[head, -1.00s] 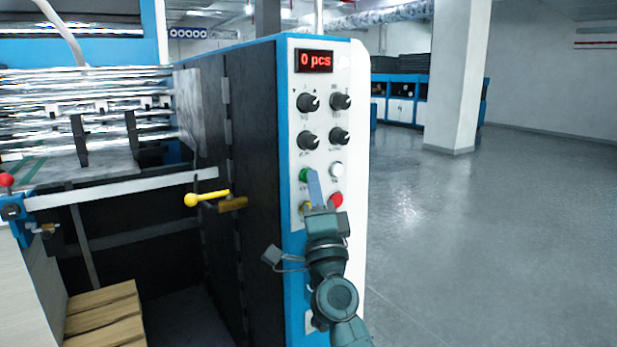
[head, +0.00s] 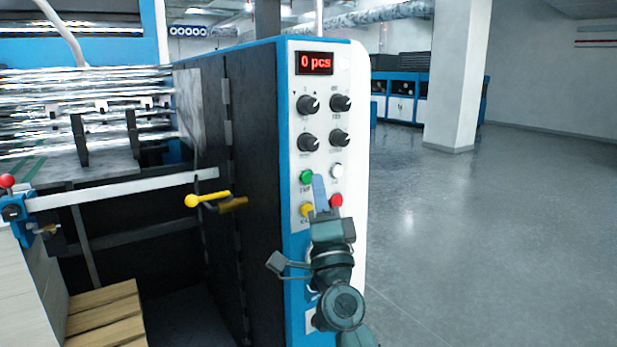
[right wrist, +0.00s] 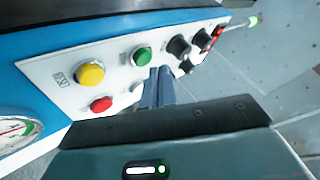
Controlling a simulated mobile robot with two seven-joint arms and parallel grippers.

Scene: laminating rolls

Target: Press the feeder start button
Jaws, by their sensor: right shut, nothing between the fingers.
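The control panel (head: 322,120) stands upright on the machine's front face. Its green button (head: 306,177) is at the left, with a white button (head: 336,171) to its right. Below them are a yellow button (head: 306,209) and a red button (head: 337,200). The labels are too small to read. My right gripper (head: 318,178) is shut and empty; its blue fingertips appear between the green and white buttons. In the right wrist view the fingers (right wrist: 158,72) are just right of the green button (right wrist: 141,56), apparently clear of it. The white button (right wrist: 136,88) is partly hidden there. My left gripper is not in view.
The red display (head: 315,62) reads "0 pcs" above several black knobs (head: 308,103). A yellow-tipped lever (head: 192,200) sticks out left of the panel. A round gauge (right wrist: 15,132) shows in the right wrist view. Open floor (head: 480,230) lies to the right.

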